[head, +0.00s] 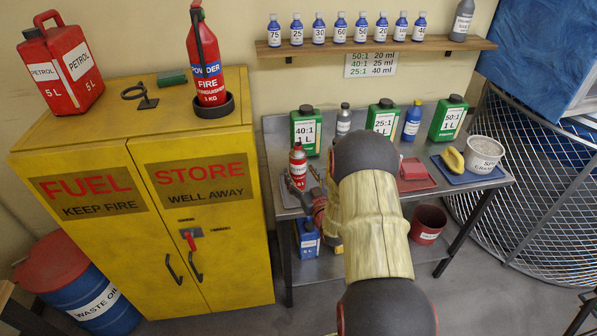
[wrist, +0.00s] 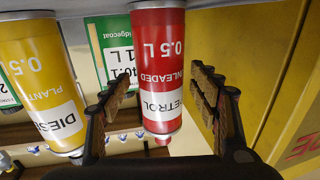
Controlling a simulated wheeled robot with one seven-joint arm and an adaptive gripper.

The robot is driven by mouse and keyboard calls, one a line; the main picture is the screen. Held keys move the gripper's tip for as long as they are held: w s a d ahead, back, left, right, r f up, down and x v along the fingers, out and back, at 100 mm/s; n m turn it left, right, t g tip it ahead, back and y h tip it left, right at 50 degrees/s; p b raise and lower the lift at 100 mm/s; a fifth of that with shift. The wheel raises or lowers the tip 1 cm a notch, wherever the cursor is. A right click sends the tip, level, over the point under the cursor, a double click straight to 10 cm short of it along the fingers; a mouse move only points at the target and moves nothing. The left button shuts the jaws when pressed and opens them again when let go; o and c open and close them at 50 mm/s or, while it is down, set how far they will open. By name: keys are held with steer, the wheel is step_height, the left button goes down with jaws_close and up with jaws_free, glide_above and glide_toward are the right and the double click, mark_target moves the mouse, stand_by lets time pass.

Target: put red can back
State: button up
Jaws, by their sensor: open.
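A small red can (head: 298,168) with a white band stands at the left end of the metal bench in the head view. In the wrist view, which looks upside down, the red can (wrist: 158,65) reads "petrol unleaded 0.5 L". My gripper (wrist: 162,88) is open, with one finger on each side of the can and a visible gap on both sides. In the head view my gripper (head: 312,190) is partly hidden by my arm, close to the can. A yellow diesel can (wrist: 40,75) stands beside the red one in the wrist view.
Green bottles (head: 306,130) stand along the back of the bench. A yellow cabinet (head: 215,260) is close on the left, with a large red petrol can (head: 62,65) and a fire extinguisher (head: 207,60) on top.

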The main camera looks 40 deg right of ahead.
steer(key=p+v, duration=0.1)
steer(key=v, duration=0.9)
steer(key=w+a+r+n+g+y, duration=0.1)
steer(key=w+a+r+n+g, duration=0.2)
steer(key=w+r, duration=0.35)
steer(key=s+a+r+g+y, duration=0.1)
steer(key=s+a+r+g, duration=0.2)
steer(key=a+r, duration=0.75)
steer(key=s+a+r+g+y, duration=0.2)
steer(key=s+a, duration=0.7)
steer(key=s, duration=0.2)
steer(key=s+a+r+n+g+y, duration=0.1)
steer(key=s+a+r+g+y, duration=0.1)
steer(key=s+a, duration=0.8)
steer(key=shift+s+a+g, duration=0.2)
steer(key=shift+s+g, duration=0.5)
steer(key=shift+s, duration=0.3)
